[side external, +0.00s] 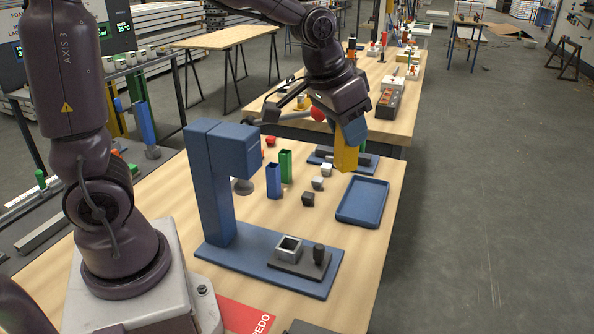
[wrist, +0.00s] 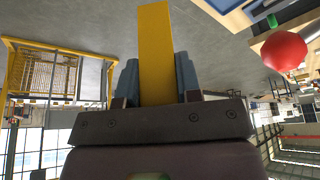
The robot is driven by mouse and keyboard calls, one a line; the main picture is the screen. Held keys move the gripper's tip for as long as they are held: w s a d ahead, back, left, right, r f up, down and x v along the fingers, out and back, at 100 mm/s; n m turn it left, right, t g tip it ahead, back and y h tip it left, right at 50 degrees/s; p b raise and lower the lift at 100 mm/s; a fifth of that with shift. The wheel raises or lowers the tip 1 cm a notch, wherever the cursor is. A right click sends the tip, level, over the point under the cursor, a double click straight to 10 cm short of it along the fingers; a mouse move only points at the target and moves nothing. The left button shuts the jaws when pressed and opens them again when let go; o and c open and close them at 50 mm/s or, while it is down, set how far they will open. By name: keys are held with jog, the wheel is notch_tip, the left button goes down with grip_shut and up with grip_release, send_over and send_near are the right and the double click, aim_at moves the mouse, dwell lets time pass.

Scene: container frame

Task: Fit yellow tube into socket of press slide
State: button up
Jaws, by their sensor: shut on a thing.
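The yellow tube (side external: 345,157) is in my gripper (side external: 351,134), which is shut on it. The tube hangs nearly upright in the side view, near the far end of the blue tray and well away from the press. In the wrist view the tube (wrist: 157,45) stands out between the two blue-grey fingers of my gripper (wrist: 158,82). The blue press (side external: 215,185) stands at the left of the table. Its dark slide (side external: 300,265) lies on the blue base and carries a square grey socket (side external: 288,248), open at the top, beside a black knob (side external: 319,253). The socket looks empty.
A blue tube (side external: 273,180) and a green tube (side external: 286,166) stand behind the press head (side external: 238,150). Small cubes, including a black one (side external: 308,199), lie mid-table. The blue tray (side external: 362,203) is empty. A red ball (side external: 318,114) shows left of my gripper.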

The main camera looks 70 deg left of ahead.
jog(key=w+a+r+n+y, duration=0.1)
jog(key=w+a+n, duration=0.1)
jog(key=w+a, duration=0.35)
jog(key=w+a+n, duration=0.1)
jog(key=w+a, duration=0.1)
jog(key=a, duration=0.6)
jog(key=w+a+r+n+y, duration=0.1)
jog(key=w+a+n, duration=0.1)
jog(key=w+a, duration=0.35)
jog(key=s+a+f+n+g+y, duration=0.1)
jog(key=s+a+n, duration=0.1)
jog(key=a, duration=0.9)
jog(key=s+a+f+n, duration=0.2)
jog(key=a, duration=1)
notch_tip(320, 180, down, 15)
jog(key=shift+s+d+r, duration=0.15)
notch_tip(320, 180, down, 10)
jog(key=shift+r, duration=0.2)
jog(key=shift+f, duration=0.1)
